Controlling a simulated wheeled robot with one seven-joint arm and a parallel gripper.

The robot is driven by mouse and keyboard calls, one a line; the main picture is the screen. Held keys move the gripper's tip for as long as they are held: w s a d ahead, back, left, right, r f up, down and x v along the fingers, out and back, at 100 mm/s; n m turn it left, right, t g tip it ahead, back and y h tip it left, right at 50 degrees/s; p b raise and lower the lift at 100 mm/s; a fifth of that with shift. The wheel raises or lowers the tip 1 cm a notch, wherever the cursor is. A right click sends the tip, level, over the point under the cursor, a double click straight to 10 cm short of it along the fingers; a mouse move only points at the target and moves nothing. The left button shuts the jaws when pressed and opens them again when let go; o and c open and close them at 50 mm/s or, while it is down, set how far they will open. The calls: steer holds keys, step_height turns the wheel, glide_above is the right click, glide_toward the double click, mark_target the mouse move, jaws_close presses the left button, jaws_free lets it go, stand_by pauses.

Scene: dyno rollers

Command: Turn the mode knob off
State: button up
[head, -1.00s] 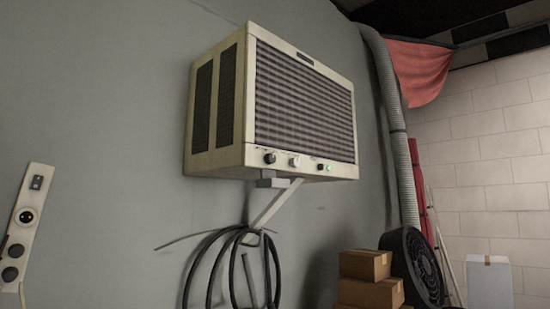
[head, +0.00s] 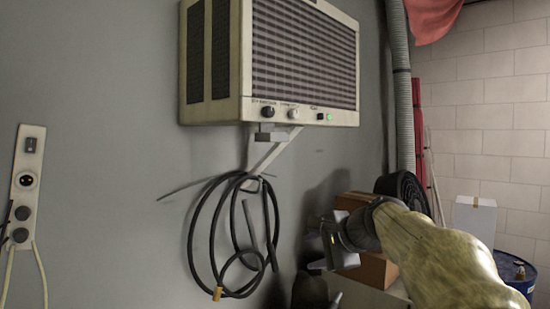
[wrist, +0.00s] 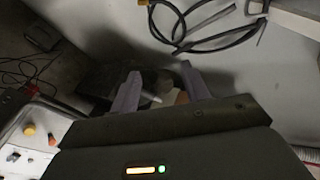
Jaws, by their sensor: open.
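The beige wall unit (head: 290,55) with a dark grille hangs on the grey wall in the head view. Along its lower front strip are a dark knob (head: 268,112), a pale knob (head: 293,113) and a small dark control (head: 320,116) beside a lit green light (head: 329,117). The labels are too small to read, so I cannot tell which is the mode knob. My gripper (head: 325,240) is below and to the right of the unit, well apart from it. In the wrist view my gripper (wrist: 160,85) has its two fingers apart with nothing between them.
A coiled black cable (head: 190,250) hangs below the unit on its bracket (head: 270,152). Cardboard boxes (head: 375,268) and a black fan (head: 405,190) stand behind my arm. A socket panel (head: 27,182) is on the wall at left. The wall between is clear.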

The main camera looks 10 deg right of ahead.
mark_target(271, 112)
steer(key=s+d+r+m+t+y+p, duration=0.1)
steer(key=s+r+t+y+p, duration=0.1)
steer(key=r, duration=1.3)
steer(key=s+d+r+m+t+y+p, duration=0.1)
steer(key=s+r+t+y, duration=0.1)
steer(key=r, duration=1.3)
steer(key=shift+s+r+t+y+p, duration=0.35)
steer(key=shift+s+t+y, duration=0.05)
steer(key=shift+s+t, duration=0.15)
steer(key=shift+w+a, duration=0.1)
steer(key=p+x, duration=0.8)
steer(key=x, duration=0.8)
steer(key=shift+w+a+r+p, duration=0.1)
steer(key=shift+w+p, duration=0.15)
steer(key=shift+p, duration=0.05)
steer(key=shift+w+a, duration=0.2)
steer(key=shift+w, duration=0.1)
